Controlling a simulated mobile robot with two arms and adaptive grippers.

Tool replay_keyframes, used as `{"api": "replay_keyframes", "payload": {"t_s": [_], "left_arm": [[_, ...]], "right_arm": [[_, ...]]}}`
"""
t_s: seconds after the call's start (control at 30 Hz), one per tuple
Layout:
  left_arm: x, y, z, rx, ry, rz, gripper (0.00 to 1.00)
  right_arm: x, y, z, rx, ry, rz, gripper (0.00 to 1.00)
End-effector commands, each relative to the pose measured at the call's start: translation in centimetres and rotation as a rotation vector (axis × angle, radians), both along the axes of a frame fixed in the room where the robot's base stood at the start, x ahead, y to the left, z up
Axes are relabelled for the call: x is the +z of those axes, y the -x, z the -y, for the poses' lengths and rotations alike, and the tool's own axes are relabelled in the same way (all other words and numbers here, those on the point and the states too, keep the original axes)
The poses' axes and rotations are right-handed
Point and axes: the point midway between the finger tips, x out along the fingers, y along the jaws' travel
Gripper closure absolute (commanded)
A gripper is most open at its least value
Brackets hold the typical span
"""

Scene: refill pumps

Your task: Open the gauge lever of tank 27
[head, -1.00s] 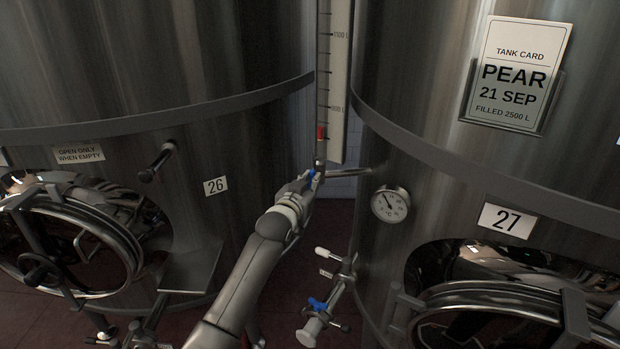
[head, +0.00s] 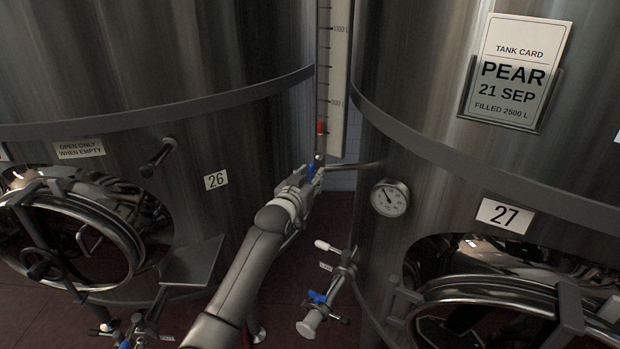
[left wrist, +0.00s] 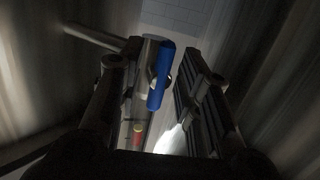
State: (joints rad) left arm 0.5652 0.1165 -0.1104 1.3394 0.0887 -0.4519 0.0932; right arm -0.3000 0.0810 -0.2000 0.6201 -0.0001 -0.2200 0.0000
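The gauge lever of tank 27 is a small blue handle (head: 311,170) at the foot of the level gauge (head: 338,80), by the pipe (head: 350,167) from tank 27 (head: 430,120). My left gripper (head: 306,178) is at the lever in the head view and partly covers it. In the left wrist view the blue lever (left wrist: 160,78) lies between the two spread fingers (left wrist: 157,85), with a visible gap to the right finger. Contact with the left finger cannot be told. The lever lies roughly along the gauge's grey fitting. My right gripper is not in view.
Tank 26 (head: 100,60) stands close on the left, with its round door and a jutting plate (head: 190,262). Below the gauge, another blue-handled valve (head: 316,297) and a white-tipped lever (head: 325,246) stick out from tank 27. A dial thermometer (head: 390,198) sits right of the pipe.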

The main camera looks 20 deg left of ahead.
Motion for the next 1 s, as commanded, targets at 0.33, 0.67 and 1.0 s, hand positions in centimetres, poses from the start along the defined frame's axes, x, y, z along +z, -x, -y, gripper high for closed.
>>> {"api": "replay_keyframes", "payload": {"t_s": [0.33, 0.67, 1.0], "left_arm": [[0.2, 0.1, -0.1, 0.001, -0.004, 0.004, 0.65], [0.5, 3.2, -0.3, 0.001, -0.004, 0.004, 0.65], [1.1, 8.1, -0.4, 0.001, -0.003, 0.002, 0.65]], "right_arm": [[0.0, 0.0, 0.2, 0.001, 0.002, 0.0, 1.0], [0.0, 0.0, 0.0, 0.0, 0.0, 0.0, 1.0], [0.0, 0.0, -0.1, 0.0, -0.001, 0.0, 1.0]]}}
